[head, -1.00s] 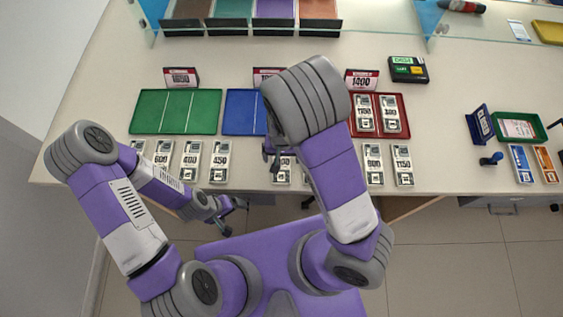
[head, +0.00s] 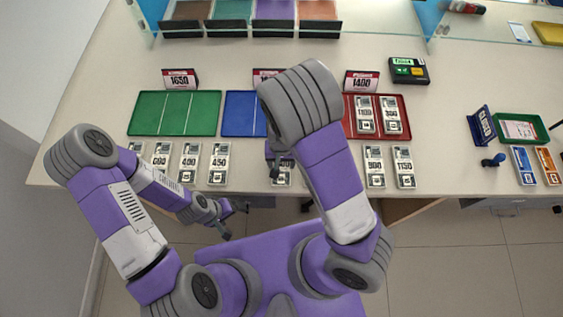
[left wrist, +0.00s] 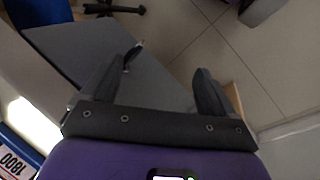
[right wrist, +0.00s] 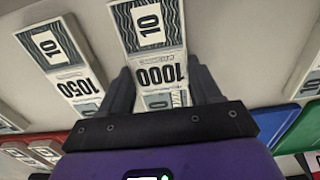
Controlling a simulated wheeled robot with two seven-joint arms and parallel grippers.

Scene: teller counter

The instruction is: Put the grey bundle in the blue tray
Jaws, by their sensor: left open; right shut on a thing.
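Several grey bundles with printed numbers lie in a row along the counter's front edge. My right gripper (head: 277,168) is shut on the grey bundle marked 1000 (head: 281,178), which also shows between the fingers in the right wrist view (right wrist: 156,74). The bundle still seems to be in the row; I cannot tell whether it is lifted. The blue tray (head: 240,114) is behind it, its right part hidden by my right arm. My left gripper (head: 227,216) is open and empty in front of the counter, with floor below it in the left wrist view (left wrist: 163,75).
A green tray (head: 175,113) is empty left of the blue tray. A red tray (head: 405,130) holds bundles at the right. Price cards (head: 181,79) stand behind the trays. Neighbouring bundles (head: 218,163) lie close by. A glass screen crosses the back.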

